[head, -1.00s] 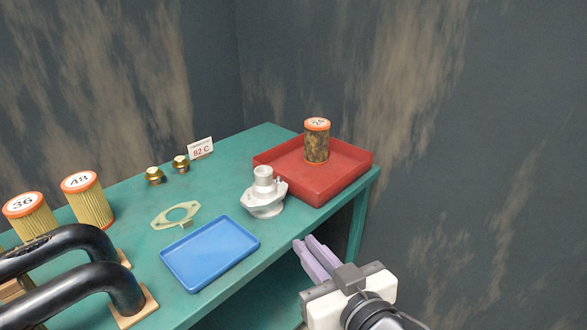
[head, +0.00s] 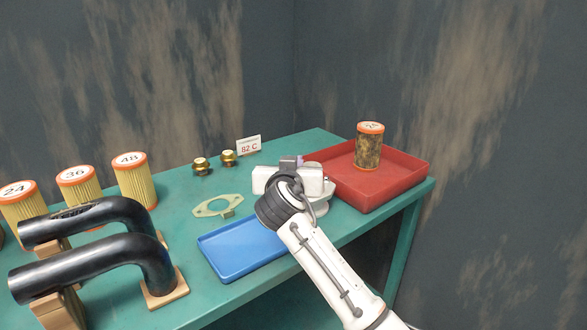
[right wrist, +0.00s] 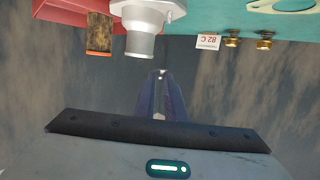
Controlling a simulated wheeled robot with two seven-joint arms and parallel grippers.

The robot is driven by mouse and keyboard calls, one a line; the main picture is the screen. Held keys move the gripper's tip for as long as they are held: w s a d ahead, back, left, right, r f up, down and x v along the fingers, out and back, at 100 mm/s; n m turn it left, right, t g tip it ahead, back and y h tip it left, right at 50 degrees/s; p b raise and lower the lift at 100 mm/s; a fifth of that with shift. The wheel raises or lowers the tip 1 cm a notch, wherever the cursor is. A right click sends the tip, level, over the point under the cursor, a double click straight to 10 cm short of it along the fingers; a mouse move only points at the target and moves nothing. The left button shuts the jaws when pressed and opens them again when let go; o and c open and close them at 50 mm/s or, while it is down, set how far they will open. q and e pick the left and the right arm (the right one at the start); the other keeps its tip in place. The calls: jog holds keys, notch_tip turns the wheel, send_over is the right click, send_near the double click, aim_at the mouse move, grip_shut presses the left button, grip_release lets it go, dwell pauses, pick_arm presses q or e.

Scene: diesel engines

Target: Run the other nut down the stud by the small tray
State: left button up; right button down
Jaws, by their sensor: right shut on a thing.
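The small blue tray (head: 238,266) lies at the table's front edge, partly behind my right arm. A pale metal housing (head: 318,208) stands between it and the red tray, mostly hidden by my right gripper (head: 290,161); it also shows in the right wrist view (right wrist: 147,20). In that view my right gripper (right wrist: 161,73) has its purple fingers nearly together on something small and pale at the tips. I cannot make out its shape. The fingertips look apart from the housing. I cannot make out a stud or a loose nut. My left gripper is out of view.
A red tray (head: 410,182) holds a dirty filter (head: 368,147). A gasket (head: 215,206), two brass parts (head: 228,158) and an "82 C" card (head: 249,145) lie farther back. Black pipes (head: 95,265) and several yellow filters (head: 133,180) fill the left side.

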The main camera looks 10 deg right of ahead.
jog(key=shift+f+b, duration=1)
jog(key=shift+f, duration=0.5)
notch_tip(320, 180, down, 2)
jog(key=shift+b, duration=0.7)
jog(key=shift+f+b, duration=0.45)
jog(key=shift+f, duration=0.2)
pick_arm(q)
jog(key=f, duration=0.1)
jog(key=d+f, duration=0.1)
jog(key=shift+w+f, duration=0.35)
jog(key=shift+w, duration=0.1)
pick_arm(e)
jog(key=shift+f, duration=0.1)
pick_arm(q)
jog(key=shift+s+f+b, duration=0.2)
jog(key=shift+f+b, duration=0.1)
jog(key=shift+b, duration=0.05)
pick_arm(e)
jog(key=shift+f, duration=0.2)
pick_arm(q)
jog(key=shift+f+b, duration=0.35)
jog(key=shift+b, duration=0.15)
pick_arm(e)
jog(key=shift+f, duration=0.5)
